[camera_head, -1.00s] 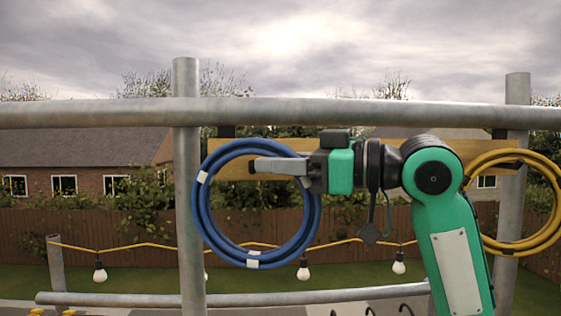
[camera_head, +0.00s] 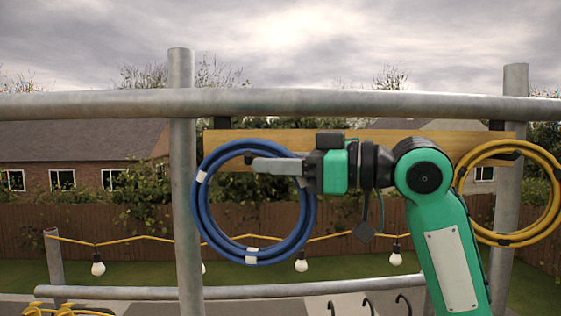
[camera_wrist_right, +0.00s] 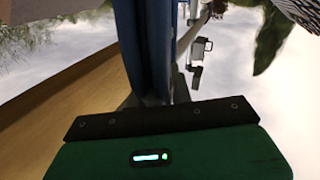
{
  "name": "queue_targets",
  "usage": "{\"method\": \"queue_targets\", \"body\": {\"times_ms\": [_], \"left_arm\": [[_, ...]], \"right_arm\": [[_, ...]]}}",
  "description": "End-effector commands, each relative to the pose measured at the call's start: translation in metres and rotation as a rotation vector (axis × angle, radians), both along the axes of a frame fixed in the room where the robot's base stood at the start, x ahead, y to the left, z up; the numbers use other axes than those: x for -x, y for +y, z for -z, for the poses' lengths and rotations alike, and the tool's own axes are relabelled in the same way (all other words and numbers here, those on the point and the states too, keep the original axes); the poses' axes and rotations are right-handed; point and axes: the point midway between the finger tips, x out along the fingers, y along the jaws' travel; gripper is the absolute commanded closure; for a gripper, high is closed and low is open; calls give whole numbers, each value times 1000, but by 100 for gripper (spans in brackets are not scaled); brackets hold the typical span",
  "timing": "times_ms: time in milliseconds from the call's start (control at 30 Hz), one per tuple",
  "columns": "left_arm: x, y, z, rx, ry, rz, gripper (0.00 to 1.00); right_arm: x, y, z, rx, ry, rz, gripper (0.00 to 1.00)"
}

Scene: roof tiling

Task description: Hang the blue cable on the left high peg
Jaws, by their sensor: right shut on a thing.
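The blue cable (camera_head: 199,205) is a coil with white tape bands, upright in front of the left end of a wooden board (camera_head: 390,137). My right gripper (camera_head: 278,166) reaches in from the right and is shut on the blue cable at the coil's upper right. Its fingers point left across the inside of the coil. In the right wrist view the blue cable (camera_wrist_right: 148,50) runs between the jaws. A small dark piece (camera_head: 248,158), perhaps the left high peg, shows by the fingertips at the coil's top. Whether the coil rests on it is unclear. My left gripper is not in view.
A yellow cable coil (camera_head: 553,205) hangs at the board's right end. A metal rail (camera_head: 390,103) crosses above the board, with posts at left (camera_head: 186,220) and right (camera_head: 512,90). A string of bulbs (camera_head: 301,264) and dark hooks (camera_head: 367,303) are below.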

Motion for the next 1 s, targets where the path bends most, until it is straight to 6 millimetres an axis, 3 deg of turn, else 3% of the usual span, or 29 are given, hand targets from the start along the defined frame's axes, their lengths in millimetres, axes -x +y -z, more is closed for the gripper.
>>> {"method": "queue_targets", "body": {"times_ms": [67,100,200,767,1000], "left_arm": [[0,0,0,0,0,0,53],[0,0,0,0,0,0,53],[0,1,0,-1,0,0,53],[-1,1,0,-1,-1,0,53],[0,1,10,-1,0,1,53]], "right_arm": [[-1,1,1,2,3,1,100],[-1,1,1,1,3,1,71],[-1,1,1,2,2,-1,53],[1,3,3,6,3,-6,53],[8,-19,4,1,0,-1,53]]}}
